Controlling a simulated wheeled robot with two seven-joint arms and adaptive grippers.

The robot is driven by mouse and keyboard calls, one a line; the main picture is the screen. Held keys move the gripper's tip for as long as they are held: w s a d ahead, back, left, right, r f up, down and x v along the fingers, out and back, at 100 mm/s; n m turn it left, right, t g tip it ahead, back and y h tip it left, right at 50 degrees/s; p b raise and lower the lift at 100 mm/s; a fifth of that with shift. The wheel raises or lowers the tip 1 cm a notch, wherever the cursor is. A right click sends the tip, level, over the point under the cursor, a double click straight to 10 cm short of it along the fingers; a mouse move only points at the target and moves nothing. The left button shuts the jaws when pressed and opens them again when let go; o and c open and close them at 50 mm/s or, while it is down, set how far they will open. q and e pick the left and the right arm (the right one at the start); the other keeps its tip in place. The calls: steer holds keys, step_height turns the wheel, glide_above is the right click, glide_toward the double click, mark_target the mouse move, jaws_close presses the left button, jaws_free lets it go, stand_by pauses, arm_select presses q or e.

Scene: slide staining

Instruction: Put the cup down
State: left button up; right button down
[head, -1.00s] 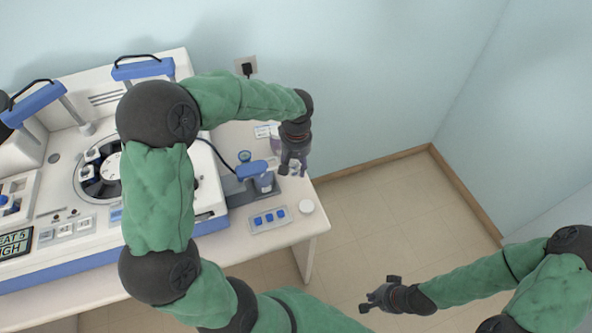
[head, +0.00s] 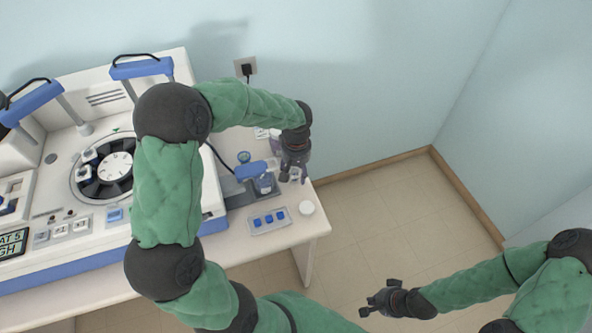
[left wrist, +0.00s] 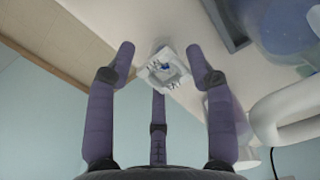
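That gripper points down at the table's right end, fingers spread around or just above the cup, and looks open (left wrist: 161,62). My right gripper (head: 378,298) hangs over the floor, empty, its fingers apart.
The staining machine (head: 60,235) fills the left. The table's right edge is near.

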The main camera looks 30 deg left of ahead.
arm_select(q)
steer(key=shift+r, duration=0.1)
steer(key=shift+r, duration=0.2)
step_height(320, 180, up, 12)
steer(key=p, duration=0.3)
steer(key=shift+f, duration=0.1)
stand_by(0.4)
